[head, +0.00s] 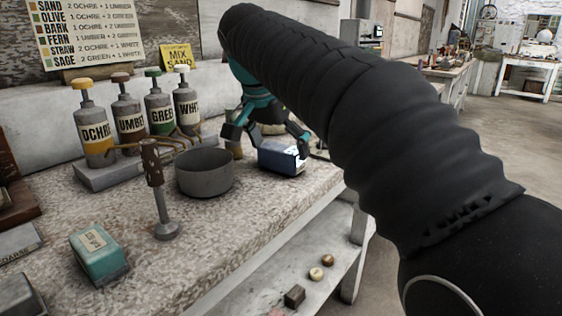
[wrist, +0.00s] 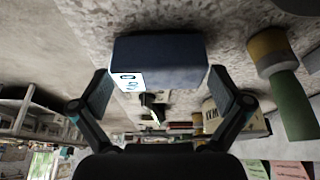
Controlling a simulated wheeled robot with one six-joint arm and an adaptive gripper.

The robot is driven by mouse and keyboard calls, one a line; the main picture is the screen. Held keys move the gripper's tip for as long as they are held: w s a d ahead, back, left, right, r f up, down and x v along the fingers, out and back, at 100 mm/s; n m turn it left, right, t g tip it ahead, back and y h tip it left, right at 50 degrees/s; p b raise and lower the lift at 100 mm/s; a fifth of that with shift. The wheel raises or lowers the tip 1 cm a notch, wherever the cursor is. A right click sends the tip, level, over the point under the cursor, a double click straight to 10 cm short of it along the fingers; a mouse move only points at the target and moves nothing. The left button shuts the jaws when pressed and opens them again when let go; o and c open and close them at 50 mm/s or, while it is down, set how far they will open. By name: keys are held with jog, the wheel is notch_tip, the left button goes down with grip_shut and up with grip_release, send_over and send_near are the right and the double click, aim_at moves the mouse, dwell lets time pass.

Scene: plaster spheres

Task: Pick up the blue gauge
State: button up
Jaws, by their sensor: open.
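The blue gauge (head: 277,157), a dark blue box with a pale face, lies on the stone-topped bench near its right edge. It also shows in the wrist view (wrist: 165,52), with a white face bearing dark marks at its left. My gripper (head: 266,140) is at the gauge, with its arm reaching in from the right. In the wrist view my gripper (wrist: 162,88) is open, its two fingers spread on either side of the gauge. I cannot tell whether either finger touches it. Nothing is held.
A grey bowl (head: 204,177) stands just left of the gauge. The lower shelf (head: 335,262) holds small objects.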

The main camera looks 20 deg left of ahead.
jog(key=shift+x, duration=0.9)
jog(key=shift+s, duration=0.1)
jog(key=c, duration=0.9)
jog(key=shift+r, duration=0.1)
jog(key=shift+r, duration=0.55)
notch_tip(320, 180, up, 3)
jog(key=shift+f+p, duration=0.1)
jog(key=shift+p, duration=0.55)
jog(key=w+d+r+p, duration=0.1)
jog(key=w+d+r, duration=0.1)
jog(key=d, duration=0.1)
jog(key=w+d+r, duration=0.2)
jog(key=d, duration=0.1)
jog(key=w+d+r+p, duration=0.1)
jog(key=w+d+r, duration=0.1)
jog(key=d+r, duration=0.1)
jog(key=shift+w+d+p, duration=0.3)
jog(key=shift+w+p, duration=0.05)
jog(key=shift+w, duration=0.05)
